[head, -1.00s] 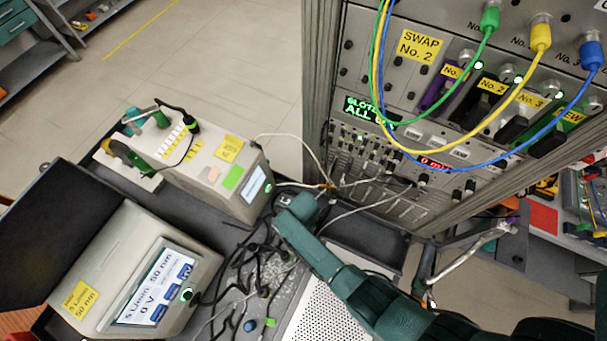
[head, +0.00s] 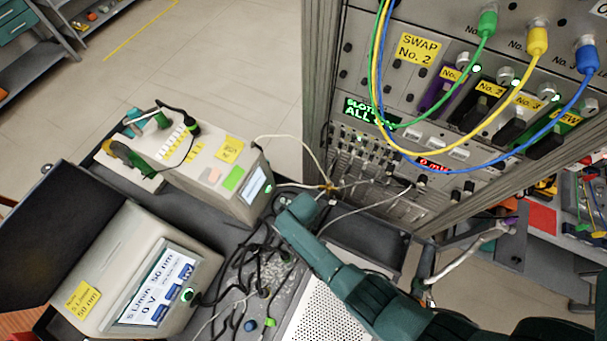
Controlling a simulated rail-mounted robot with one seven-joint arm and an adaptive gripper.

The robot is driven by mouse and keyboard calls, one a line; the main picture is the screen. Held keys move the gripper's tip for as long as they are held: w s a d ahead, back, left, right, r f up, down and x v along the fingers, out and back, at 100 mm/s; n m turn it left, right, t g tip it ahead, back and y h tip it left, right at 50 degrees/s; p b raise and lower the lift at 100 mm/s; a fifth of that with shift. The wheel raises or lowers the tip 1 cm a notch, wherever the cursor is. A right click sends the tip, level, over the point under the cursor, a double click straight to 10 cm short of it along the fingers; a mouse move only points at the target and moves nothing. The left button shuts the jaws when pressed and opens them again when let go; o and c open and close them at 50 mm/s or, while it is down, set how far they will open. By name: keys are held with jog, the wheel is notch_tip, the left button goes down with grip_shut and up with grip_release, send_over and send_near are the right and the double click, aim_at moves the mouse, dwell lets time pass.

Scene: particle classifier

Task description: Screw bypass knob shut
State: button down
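Two small knob-like parts, one blue (head: 250,325) and one green (head: 269,322), stand on the grey speckled panel beside the white perforated cover. I cannot tell which part in view is the bypass knob. My teal arm reaches in from the lower right. Its end (head: 297,213) is over the bench, between the beige box and the rack, above a tangle of black cables (head: 258,250). My gripper's fingers cannot be made out there. Whether they are open, shut or touching anything is not clear.
A beige box with a small screen (head: 225,165) and a larger display unit (head: 150,270) stand on the left. The rack with cartridges (head: 440,95) and green, yellow and blue cables is at right. White leads (head: 290,140) cross behind my arm's end. A perforated cover (head: 325,315) lies below.

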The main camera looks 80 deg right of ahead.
jog(key=shift+s+f, duration=0.1)
dwell(0.3)
jog(key=c, duration=0.6)
grip_release()
notch_tip(320, 180, up, 12)
